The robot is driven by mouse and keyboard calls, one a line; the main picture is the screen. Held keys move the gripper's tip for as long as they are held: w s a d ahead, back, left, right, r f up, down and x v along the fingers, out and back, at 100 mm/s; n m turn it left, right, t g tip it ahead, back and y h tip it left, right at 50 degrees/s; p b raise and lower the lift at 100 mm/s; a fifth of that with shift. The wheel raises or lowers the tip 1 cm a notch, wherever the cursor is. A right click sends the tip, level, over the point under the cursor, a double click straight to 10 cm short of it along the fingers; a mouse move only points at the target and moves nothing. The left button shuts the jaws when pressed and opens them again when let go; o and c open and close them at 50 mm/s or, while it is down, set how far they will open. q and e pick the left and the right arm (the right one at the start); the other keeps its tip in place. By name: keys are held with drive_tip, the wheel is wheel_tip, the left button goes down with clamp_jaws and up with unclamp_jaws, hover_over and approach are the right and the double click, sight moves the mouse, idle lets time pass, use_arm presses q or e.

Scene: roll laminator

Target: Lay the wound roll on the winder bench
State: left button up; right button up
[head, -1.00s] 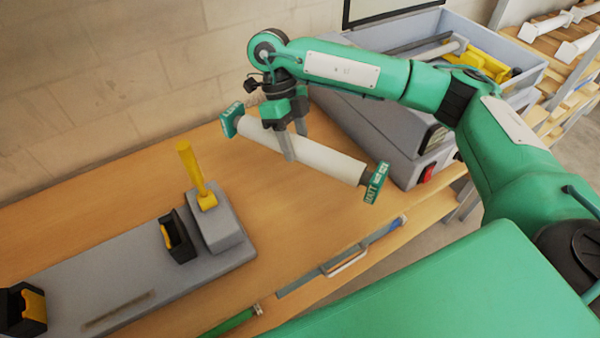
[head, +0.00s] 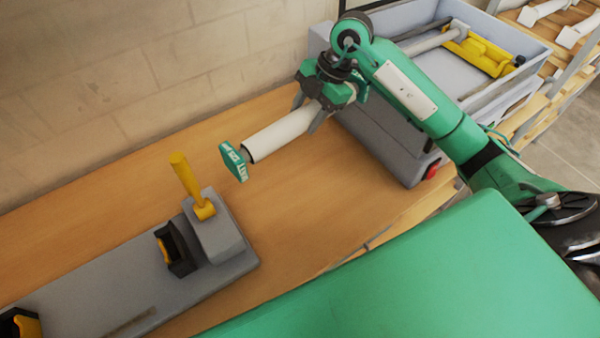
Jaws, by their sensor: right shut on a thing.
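The wound roll (head: 283,132) is a white cylinder with a green labelled end tag (head: 233,161) at its left end. My right gripper (head: 310,118) is shut on it near its right part and holds it above the wooden bench top. The roll's right end is hidden behind the gripper. The winder (head: 115,290) is a grey base on the bench at the lower left, with black-and-yellow cradles (head: 176,250) and a yellow lever (head: 187,178) on a grey block. The roll is apart from it, up and to the right. My left gripper is not in view.
The bench top (head: 300,215) between winder and laminator is clear. A brick wall runs behind.

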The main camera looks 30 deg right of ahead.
drive_tip(key=shift+w+d+m, duration=0.1)
drive_tip(key=shift+d+m, duration=0.1)
drive_tip(key=shift+m, duration=0.3)
drive_tip(key=shift+t, duration=0.3)
wheel_tip(320, 180, down, 20)
drive_tip(key=p, duration=0.5)
drive_tip(key=o, duration=1.4)
drive_tip(key=shift+b+v, duration=1.5)
drive_tip(key=shift+v, duration=4.55)
drive_tip(key=shift+a, duration=0.1)
